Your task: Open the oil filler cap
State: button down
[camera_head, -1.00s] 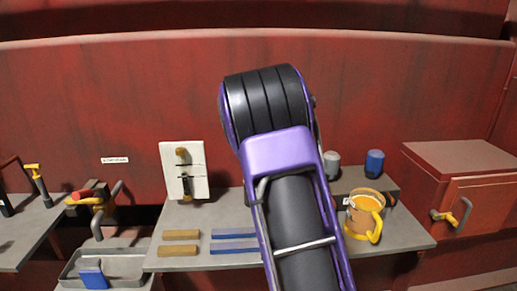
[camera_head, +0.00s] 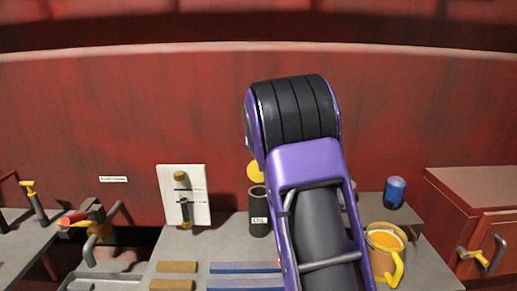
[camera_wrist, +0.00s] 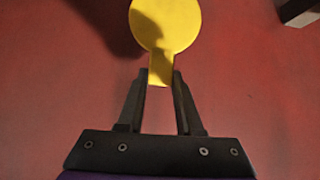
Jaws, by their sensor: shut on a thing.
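The oil filler is a dark upright cylinder (camera_head: 259,215) with a white OIL label, standing on the grey bench left of my arm in the head view. Its yellow cap (camera_head: 254,172) shows above and behind the cylinder's dark mouth, partly hidden by my arm. In the wrist view the cap (camera_wrist: 166,22) is a round yellow disc with a short tab. My gripper (camera_wrist: 160,82) is shut on that tab, with a finger on each side. In the head view my gripper is hidden behind my arm.
A white gauge panel (camera_head: 185,195) stands left of the filler. An orange jug (camera_head: 385,254) and a blue canister (camera_head: 395,192) stand to the right. Yellow and blue bars lie at the bench front. A red wall (camera_head: 400,110) rises behind.

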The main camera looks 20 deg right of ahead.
jog(key=shift+w+d+r, duration=0.1)
jog(key=shift+w+r, duration=0.25)
jog(key=shift+w, duration=0.05)
jog(key=c, duration=0.8)
grip_release()
jog(key=shift+f, duration=0.1)
jog(key=shift+o, duration=1.2)
jog(key=shift+f, duration=0.15)
jog(key=shift+s, duration=0.1)
